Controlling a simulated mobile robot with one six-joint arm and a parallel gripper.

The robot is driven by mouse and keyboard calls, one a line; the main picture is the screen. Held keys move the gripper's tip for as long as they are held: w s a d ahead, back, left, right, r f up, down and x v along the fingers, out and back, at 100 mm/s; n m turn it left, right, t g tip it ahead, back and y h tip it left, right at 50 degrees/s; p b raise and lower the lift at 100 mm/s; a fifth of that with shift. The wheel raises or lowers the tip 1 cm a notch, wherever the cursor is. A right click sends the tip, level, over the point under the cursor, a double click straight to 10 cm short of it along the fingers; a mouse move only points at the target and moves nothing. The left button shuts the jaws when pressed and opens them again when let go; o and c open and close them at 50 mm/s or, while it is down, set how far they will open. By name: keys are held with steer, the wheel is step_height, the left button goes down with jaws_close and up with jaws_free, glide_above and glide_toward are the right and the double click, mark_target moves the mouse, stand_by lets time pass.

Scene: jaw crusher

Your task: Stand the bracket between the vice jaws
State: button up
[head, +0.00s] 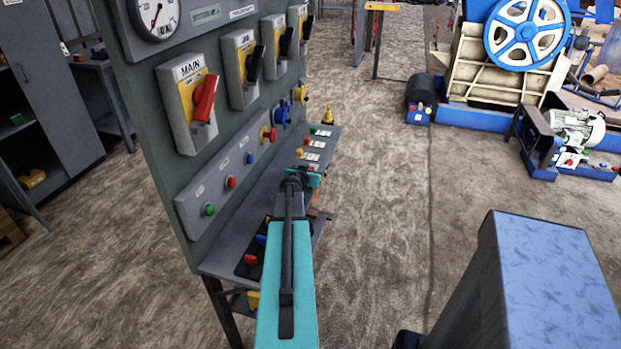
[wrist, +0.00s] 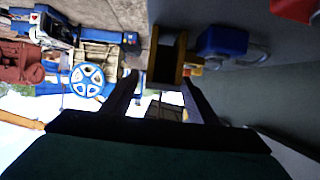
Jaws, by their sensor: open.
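My gripper (head: 300,178) is over the narrow shelf at the foot of the control panel, partly hidden by my own arm in the head view. In the wrist view my gripper (wrist: 161,80) has its two dark fingers apart, with a gap between them. A brown-yellow, frame-like piece with a dark middle (wrist: 154,54) shows beyond the fingertips. It may be the bracket, but I cannot tell for sure. I see no contact between it and the fingers. I cannot make out the vice or its jaws clearly in either view.
The grey panel (head: 143,110) carries a gauge, lever switches, buttons and coloured sockets. A blue socket (head: 281,111) also shows in the wrist view (wrist: 222,42). The shelf (head: 232,262) holds small coloured parts. Floor to its right is open; a crusher (head: 527,40) stands far right.

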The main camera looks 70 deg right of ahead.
steer(key=shift+c, duration=0.3)
jaws_close()
steer(key=shift+r, duration=0.1)
